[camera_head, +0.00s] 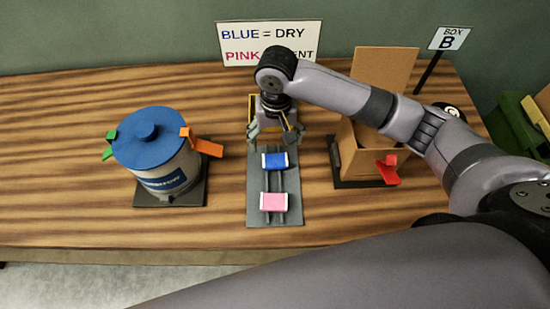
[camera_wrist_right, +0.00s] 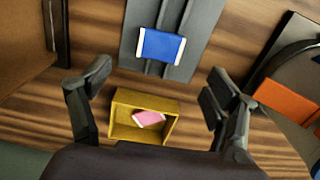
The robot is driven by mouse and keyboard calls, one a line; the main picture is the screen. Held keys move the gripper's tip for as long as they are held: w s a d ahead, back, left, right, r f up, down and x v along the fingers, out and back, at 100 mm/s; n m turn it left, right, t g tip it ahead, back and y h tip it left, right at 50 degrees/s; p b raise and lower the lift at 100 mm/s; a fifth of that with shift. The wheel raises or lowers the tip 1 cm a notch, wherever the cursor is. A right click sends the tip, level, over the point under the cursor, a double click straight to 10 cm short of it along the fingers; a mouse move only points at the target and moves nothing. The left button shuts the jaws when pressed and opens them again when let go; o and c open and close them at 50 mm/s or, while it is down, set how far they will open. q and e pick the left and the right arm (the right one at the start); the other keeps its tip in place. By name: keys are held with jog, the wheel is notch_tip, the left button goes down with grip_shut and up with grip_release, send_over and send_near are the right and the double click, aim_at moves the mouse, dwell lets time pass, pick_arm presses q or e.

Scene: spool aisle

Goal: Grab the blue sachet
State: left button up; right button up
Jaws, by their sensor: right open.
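The blue sachet (camera_head: 275,160), with white ends, lies on a grey railed tray (camera_head: 256,215) in the middle of the table. In the right wrist view the blue sachet (camera_wrist_right: 161,46) lies on the grey rails, beyond the fingertips. My right gripper (camera_head: 276,137) is open and empty, just behind the blue sachet and apart from it. Its spread fingers also show in the right wrist view (camera_wrist_right: 157,82). A pink sachet (camera_head: 274,202) lies nearer the front on the same tray. My left gripper is not in view.
A yellow box (camera_wrist_right: 122,97) holding a pink sachet sits behind the tray, partly hidden in the head view. A blue-lidded white tub (camera_head: 150,150) stands left. An open cardboard box (camera_head: 357,155) with a red clip stands right. A sign (camera_head: 235,50) is at the back.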

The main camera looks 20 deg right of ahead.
aim_at(275, 160)
notch_tip(275, 160, down, 3)
jog(key=shift+w+f, duration=0.1)
jog(key=shift+w, duration=0.05)
jog(key=shift+f+p, duration=0.35)
jog(key=shift+f, duration=0.55)
notch_tip(275, 160, down, 4)
jog(key=shift+w+f+p, duration=0.1)
jog(key=shift+f+p, duration=0.15)
jog(key=shift+p, duration=0.35)
jog(key=shift+f, duration=0.15)
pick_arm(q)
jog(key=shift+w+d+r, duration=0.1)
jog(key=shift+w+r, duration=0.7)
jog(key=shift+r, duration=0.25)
pick_arm(e)
jog(key=shift+c, duration=0.6)
jog(key=c, duration=0.9)
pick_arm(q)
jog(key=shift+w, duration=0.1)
pick_arm(e)
jog(key=shift+c, duration=0.6)
